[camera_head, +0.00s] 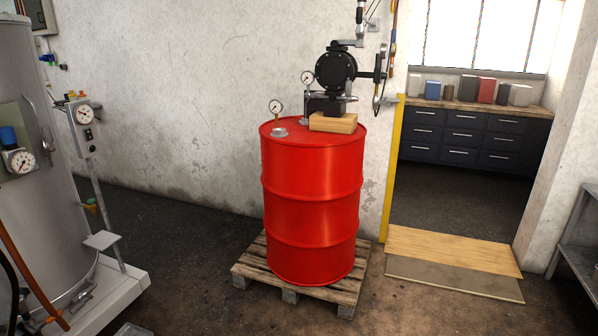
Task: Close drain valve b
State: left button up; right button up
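Neither of my grippers shows in the head view. No valve is clearly marked b, so I cannot tell which fitting is drain valve b. A grey tank (40,120) stands at the left edge, partly cut off. A small green and orange fitting (91,205) sits on its right side at mid height. A small metal fitting (80,299) shows low on the tank near its base; its open or shut state is too small to tell. A red drum (312,205) stands upright on a wooden pallet (290,290), with a black pump (336,68) above it.
Two gauges (276,107) and a wooden block (333,122) are on the drum top. A grey step (101,240) and white base (110,300) jut out from the tank. Boards (450,252) lie in the doorway at right. The floor (185,250) between tank and pallet is clear.

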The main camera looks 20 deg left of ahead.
aim_at(81, 304)
jog(key=i+j+u, duration=0.1)
jog(key=i+u, duration=0.65)
jog(key=u, duration=0.25)
jog(key=i+l+u, duration=0.2)
jog(key=i+u, duration=0.15)
jog(key=u, duration=0.15)
jog(key=i+j+u, duration=0.15)
jog(key=i+u, duration=0.25)
jog(key=i+j+u, duration=0.1)
jog(key=i+u, duration=0.3)
